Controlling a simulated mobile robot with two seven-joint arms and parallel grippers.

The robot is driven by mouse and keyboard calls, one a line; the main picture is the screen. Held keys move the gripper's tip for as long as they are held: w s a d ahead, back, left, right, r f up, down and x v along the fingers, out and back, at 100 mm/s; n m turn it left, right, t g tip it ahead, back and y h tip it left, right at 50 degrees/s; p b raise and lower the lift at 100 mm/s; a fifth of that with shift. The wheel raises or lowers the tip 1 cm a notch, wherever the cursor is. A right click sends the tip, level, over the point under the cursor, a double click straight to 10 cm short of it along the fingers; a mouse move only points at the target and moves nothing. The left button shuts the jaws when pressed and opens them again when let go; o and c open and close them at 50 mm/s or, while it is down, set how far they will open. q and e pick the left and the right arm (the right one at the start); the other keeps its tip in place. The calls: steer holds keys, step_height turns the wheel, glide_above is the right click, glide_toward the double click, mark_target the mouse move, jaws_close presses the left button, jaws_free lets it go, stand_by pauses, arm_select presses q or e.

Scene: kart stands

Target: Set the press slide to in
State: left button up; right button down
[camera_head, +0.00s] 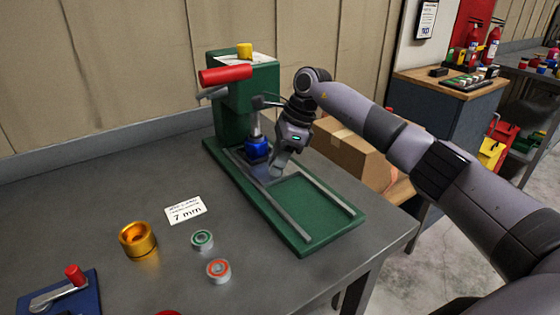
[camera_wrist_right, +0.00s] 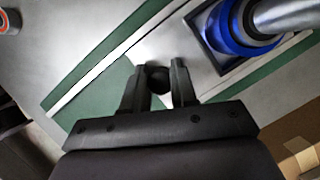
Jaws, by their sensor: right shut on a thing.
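The green press (camera_head: 232,110) stands on the grey table, with two pale rails along its base. Its slide (camera_head: 262,168), a grey plate carrying a blue part (camera_head: 257,148), sits at the column end of the rails, with the blue part under the ram (camera_head: 255,125). In the right wrist view the blue part (camera_wrist_right: 222,30) sits in a dark square seat below the metal ram (camera_wrist_right: 285,14). My right gripper (camera_head: 276,174) is at the slide's front end, its fingers (camera_wrist_right: 157,85) shut on a dark round knob (camera_wrist_right: 157,75). My left gripper is out of view.
A red press handle (camera_head: 226,75) sticks out to the left. A brass ring (camera_head: 137,239), a green-marked bearing (camera_head: 202,240), an orange-marked bearing (camera_head: 218,270) and a "7 mm" card (camera_head: 186,210) lie on the table (camera_head: 90,190). The front of the press base (camera_head: 315,210) is clear.

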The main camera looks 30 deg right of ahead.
steer(key=shift+w+d+r, duration=0.1)
steer(key=shift+w+r, duration=0.1)
steer(key=c, duration=1.1)
jaws_free()
steer(key=shift+o, duration=1.1)
steer(key=shift+w+f, duration=0.1)
steer(key=shift+f, duration=0.05)
steer(key=v, duration=0.7)
